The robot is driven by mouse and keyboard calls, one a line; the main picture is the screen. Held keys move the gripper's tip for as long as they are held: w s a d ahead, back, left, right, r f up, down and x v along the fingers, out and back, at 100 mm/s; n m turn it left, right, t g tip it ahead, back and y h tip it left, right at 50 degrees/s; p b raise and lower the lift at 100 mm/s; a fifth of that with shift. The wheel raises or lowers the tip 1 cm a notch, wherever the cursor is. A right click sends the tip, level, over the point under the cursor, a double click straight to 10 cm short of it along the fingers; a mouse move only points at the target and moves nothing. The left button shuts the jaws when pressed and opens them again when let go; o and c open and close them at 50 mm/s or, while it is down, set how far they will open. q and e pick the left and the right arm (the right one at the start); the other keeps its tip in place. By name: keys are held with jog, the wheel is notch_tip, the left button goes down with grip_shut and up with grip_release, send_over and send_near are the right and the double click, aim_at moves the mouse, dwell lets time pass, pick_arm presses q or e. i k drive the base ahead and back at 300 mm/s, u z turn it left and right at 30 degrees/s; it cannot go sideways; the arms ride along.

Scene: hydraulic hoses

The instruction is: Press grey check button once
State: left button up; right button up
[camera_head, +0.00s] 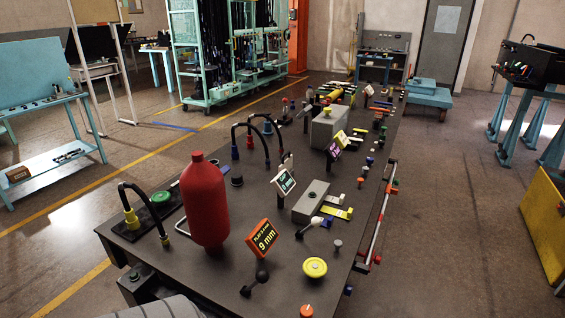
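I cannot tell which of these is the grey check button, as no label reading check can be made out. A larger grey block (327,128) stands farther back. Neither of my grippers shows in the head view.
A tall red bottle (206,203) stands at the near left, beside a black hose (146,194) with yellow fittings. An orange "9 mm" sign (262,238), a yellow round knob (315,267) and a black lever (259,279) are near the front. A rail (378,215) runs along the right edge.

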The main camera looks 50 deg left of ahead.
aim_at(338, 244)
jog(key=u, duration=1.45)
